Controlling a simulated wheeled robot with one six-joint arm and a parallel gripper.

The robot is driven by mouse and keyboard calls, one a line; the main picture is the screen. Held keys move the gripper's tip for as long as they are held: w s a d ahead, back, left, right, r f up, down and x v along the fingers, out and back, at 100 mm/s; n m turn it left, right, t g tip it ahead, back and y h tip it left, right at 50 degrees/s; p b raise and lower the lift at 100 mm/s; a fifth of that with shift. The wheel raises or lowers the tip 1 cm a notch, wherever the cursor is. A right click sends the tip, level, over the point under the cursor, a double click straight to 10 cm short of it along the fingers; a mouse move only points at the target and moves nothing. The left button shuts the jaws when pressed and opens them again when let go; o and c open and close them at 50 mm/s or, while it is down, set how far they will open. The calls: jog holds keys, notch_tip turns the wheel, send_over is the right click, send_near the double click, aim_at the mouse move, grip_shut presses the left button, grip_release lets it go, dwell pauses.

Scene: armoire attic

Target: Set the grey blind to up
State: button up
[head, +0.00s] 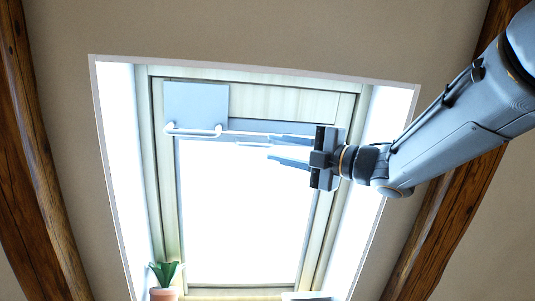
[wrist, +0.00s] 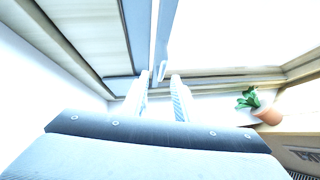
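The grey blind (head: 240,134) shows as a narrow grey-blue strip across the upper part of the roof window. The bright pane below it is uncovered. A thin pale handle (head: 252,143) hangs at the strip's lower edge. My gripper (head: 268,148) reaches in from the right, with its two fingers apart, one above the other, near the handle's right end. In the wrist view the fingers (wrist: 158,90) are apart, and a pale bar end (wrist: 162,70) shows between or just beyond their tips. I cannot tell whether they touch it.
A square grey panel (head: 196,103) with a white rail (head: 192,131) sits at the window's upper left. A potted plant (head: 163,280) stands at the lower left of the recess. Wooden beams (head: 40,170) flank the window. Space before the pane is clear.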

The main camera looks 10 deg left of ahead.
jog(key=v, duration=0.2)
jog(key=shift+s+d+f+b, duration=0.1)
jog(key=shift+s+d+b, duration=0.05)
jog(key=shift+d+b, duration=0.15)
jog(key=shift+a, duration=0.15)
